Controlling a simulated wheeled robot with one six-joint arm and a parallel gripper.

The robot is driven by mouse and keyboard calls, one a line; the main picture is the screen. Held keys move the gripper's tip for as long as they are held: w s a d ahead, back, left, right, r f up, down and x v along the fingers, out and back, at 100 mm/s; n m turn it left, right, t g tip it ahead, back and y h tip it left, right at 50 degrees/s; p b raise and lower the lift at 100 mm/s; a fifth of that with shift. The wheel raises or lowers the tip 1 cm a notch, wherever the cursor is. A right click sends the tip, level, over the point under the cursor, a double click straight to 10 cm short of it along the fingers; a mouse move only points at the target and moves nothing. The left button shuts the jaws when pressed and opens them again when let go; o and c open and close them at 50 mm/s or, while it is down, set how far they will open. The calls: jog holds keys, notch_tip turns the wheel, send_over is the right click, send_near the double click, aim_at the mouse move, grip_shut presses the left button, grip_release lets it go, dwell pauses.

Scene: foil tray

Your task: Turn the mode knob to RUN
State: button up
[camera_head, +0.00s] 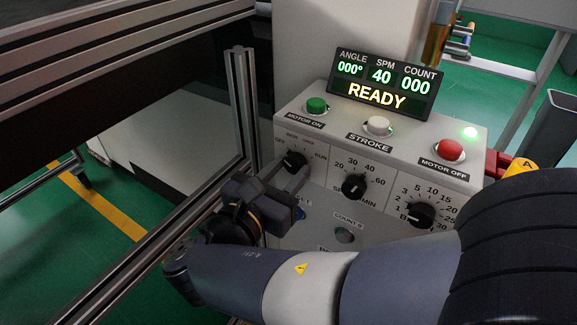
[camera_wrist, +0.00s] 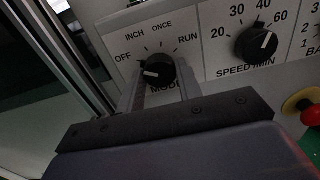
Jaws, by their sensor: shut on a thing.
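The mode knob (camera_wrist: 155,68) is a round black knob on the grey panel, with OFF, INCH, ONCE and RUN marked around its top. Its white pointer mark points left, toward the OFF side; RUN is at the upper right. The knob also shows in the head view (camera_head: 293,159), partly covered by my gripper. My gripper (camera_wrist: 158,78) has one finger on each side of the knob and is shut on it. The lower part of the MODE label is hidden behind the gripper.
The speed knob (camera_head: 353,186) sits right of the mode knob, and another knob (camera_head: 421,215) is farther right. Green (camera_head: 317,104), white (camera_head: 377,125) and red (camera_head: 450,149) buttons sit above. The display (camera_head: 381,87) reads READY. A metal frame post (camera_head: 243,105) stands close on the left.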

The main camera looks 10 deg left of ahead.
jog(key=shift+m, duration=0.4)
jog(key=m+b, duration=0.2)
jog(key=m, duration=0.3)
jog(key=shift+f+m, duration=0.15)
jog(key=shift+m, duration=0.15)
jog(key=m+b, duration=0.3)
jog(key=m, duration=0.2)
jog(key=shift+f+b, duration=0.1)
jog(key=shift+b, duration=0.3)
jog(key=m+b, duration=0.5)
jog(key=m, duration=0.1)
jog(key=shift+f+m+b, duration=0.1)
jog(key=shift+m+b, duration=0.3)
jog(key=m+b, duration=0.4)
jog(key=shift+r+m+b, duration=0.2)
jog(key=shift+m+b, duration=0.5)
jog(key=shift+m, duration=0.2)
jog(key=shift+r, duration=0.1)
jog(key=o, duration=1)
